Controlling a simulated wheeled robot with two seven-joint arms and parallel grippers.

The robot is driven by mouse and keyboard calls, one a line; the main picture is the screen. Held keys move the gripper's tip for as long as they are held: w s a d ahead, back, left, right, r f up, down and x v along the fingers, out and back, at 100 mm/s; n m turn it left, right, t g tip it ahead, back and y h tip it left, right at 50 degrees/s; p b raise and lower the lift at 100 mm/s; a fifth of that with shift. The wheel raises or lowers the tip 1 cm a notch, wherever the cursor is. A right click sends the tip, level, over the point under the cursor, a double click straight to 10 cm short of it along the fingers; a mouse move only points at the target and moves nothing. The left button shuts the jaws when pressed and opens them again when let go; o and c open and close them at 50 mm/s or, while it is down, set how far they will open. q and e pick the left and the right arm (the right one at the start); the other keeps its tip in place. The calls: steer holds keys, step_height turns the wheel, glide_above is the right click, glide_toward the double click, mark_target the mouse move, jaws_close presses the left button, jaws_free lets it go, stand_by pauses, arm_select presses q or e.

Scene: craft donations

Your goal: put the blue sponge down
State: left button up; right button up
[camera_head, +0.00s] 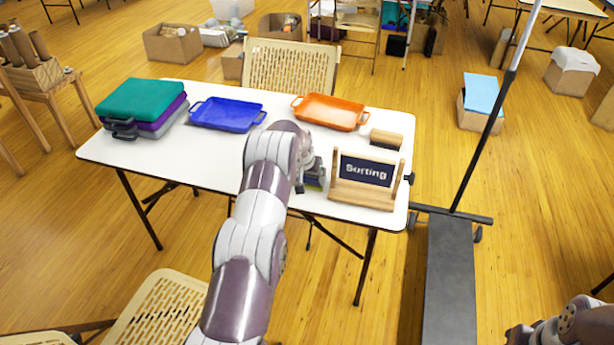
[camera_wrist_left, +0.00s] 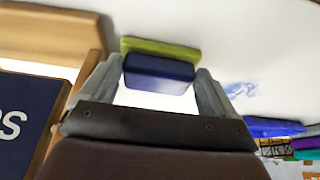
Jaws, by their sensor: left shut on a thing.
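The blue sponge (camera_wrist_left: 160,74) is a dark blue block between the two fingers of my left gripper (camera_wrist_left: 158,88) in the wrist view. The gripper is shut on it. A yellow-green block (camera_wrist_left: 160,46) shows just beyond the blue sponge; I cannot tell whether the two touch. In the head view my left gripper (camera_head: 308,182) is over the table's front part, left of the sign, and the blue sponge is partly hidden by it. My right arm's end (camera_head: 522,335) shows at the bottom right, cut off by the edge; its fingers are unclear.
The white table (camera_head: 210,155) holds a blue tray (camera_head: 227,114), an orange tray (camera_head: 330,112), a teal, purple and grey stack (camera_head: 143,102), a brush (camera_head: 386,139) and a wooden "Sorting" sign (camera_head: 366,170) close to the gripper's right. The table's left-centre front is clear.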

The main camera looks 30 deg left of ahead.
arm_select(q)
steer(key=o, duration=0.8)
steer(key=shift+s+f, duration=0.15)
steer(key=shift+o, duration=0.6)
